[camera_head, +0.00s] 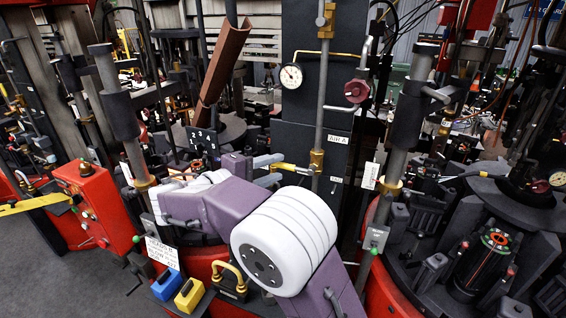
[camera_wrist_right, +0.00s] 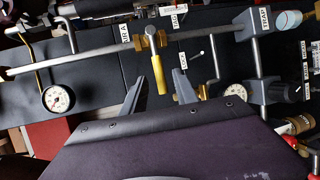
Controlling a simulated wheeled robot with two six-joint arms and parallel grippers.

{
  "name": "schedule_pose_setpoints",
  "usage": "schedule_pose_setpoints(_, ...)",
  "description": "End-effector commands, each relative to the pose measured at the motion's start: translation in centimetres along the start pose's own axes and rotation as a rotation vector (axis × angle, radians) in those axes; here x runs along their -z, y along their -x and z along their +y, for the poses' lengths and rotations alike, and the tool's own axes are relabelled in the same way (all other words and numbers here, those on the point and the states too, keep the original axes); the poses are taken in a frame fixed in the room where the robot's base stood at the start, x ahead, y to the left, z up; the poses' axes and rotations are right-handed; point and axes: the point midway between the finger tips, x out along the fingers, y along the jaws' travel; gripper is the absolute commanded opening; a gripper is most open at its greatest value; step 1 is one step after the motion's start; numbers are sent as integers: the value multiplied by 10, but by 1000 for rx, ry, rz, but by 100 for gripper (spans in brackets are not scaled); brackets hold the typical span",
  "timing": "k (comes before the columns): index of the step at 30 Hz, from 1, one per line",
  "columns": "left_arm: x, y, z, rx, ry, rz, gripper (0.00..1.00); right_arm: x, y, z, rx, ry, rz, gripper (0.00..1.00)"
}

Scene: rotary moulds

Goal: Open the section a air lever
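The air lever has a yellow handle (camera_head: 290,167) and a brass valve body (camera_head: 316,160) on a vertical grey pipe in the head view. A white label above it appears to read "AIR A" (camera_head: 337,139). In the right wrist view, the yellow handle (camera_wrist_right: 158,74) extends from its brass fitting toward my gripper. My right gripper (camera_head: 279,169) is open in front of the dark panel. In the right wrist view, its two grey fingers (camera_wrist_right: 159,76) lie either side of the handle, with gaps visible; depth and contact cannot be told. My left gripper is out of view.
A pressure gauge (camera_head: 291,76) and a red valve wheel (camera_head: 356,90) are above the lever. Vertical posts (camera_head: 405,120) and a mould machine (camera_head: 487,255) stand at right. A red control box (camera_head: 97,205) is at left.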

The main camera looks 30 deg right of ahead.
Motion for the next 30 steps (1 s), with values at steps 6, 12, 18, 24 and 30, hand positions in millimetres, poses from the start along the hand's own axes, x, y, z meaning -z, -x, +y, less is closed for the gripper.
schedule_pose_setpoints(6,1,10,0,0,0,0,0,0,-31,1,1,2,-1,35)
schedule_pose_setpoints(12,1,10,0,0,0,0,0,0,-35,0,1,1,1,35)
schedule_pose_setpoints(18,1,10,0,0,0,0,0,0,-35,0,1,1,1,7)
schedule_pose_setpoints(24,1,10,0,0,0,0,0,0,-35,0,1,1,0,0)
schedule_pose_setpoints(30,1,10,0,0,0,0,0,0,-35,0,2,1,0,0)
